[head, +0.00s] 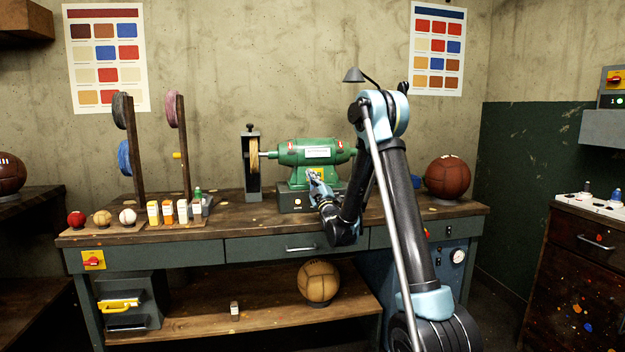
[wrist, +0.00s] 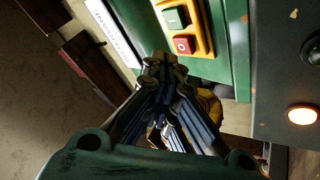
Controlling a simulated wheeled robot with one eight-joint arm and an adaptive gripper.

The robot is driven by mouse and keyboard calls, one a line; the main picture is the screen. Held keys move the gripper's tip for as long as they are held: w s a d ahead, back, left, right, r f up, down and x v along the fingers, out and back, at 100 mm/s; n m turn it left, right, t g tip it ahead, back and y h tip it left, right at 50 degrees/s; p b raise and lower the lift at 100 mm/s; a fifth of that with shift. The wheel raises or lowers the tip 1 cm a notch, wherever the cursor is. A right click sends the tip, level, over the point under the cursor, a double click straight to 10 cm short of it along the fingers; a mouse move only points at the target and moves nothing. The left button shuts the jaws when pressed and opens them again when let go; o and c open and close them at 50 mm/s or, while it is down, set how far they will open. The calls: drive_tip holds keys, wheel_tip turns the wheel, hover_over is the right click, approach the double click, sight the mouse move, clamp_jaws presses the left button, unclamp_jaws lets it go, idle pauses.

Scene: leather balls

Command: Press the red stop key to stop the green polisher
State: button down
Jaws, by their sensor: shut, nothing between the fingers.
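The green polisher (head: 306,152) stands on the workbench, with a buffing wheel (head: 254,155) in a dark guard at its left. In the wrist view, a yellow switch plate on the polisher's green body (wrist: 130,12) carries a green key (wrist: 175,18) and the red stop key (wrist: 184,45) marked with a circle. My gripper (wrist: 163,62) is shut and empty. Its fingertips are just beside the red key in the picture; I cannot tell whether they touch it. In the head view my gripper (head: 316,182) is in front of the polisher's base and partly hides the switch plate.
A lit lamp (wrist: 302,115) and a dark round knob sit on the grey base beside the plate. Paint bottles (head: 168,210) and small balls stand at the bench's left. A brown ball (head: 447,177) sits at its right. A red rotary switch (head: 93,260) is on the bench front.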

drive_tip(key=s, duration=0.1)
drive_tip(key=s+d, duration=0.1)
drive_tip(key=s, duration=0.1)
drive_tip(key=s+r, duration=0.1)
drive_tip(key=shift+s+d, duration=0.15)
drive_tip(key=shift+s, duration=0.1)
idle(0.6)
drive_tip(key=s+d+m+g+h, duration=0.35)
drive_tip(key=d+m+h, duration=0.25)
drive_tip(key=d, duration=0.5)
drive_tip(key=s+d+f+m+g+h, duration=0.3)
drive_tip(key=s+d+f+g, duration=0.25)
drive_tip(key=s+d, duration=0.35)
drive_tip(key=s+d+f+m+g, duration=0.2)
drive_tip(key=s+f, duration=0.3)
drive_tip(key=s, duration=0.7)
drive_tip(key=s+d+f+m+g+h, duration=0.1)
drive_tip(key=s+d+f+m+g, duration=0.2)
drive_tip(key=s, duration=1)
drive_tip(key=s+d+f+m+g, duration=0.2)
drive_tip(key=s+f+g, duration=0.3)
drive_tip(key=s, duration=0.8)
wheel_tip(320, 180, down, 4)
drive_tip(key=shift+d+r+m+g+h, duration=0.2)
drive_tip(key=shift+d+m+g+h, duration=0.1)
drive_tip(key=shift+d+g, duration=0.1)
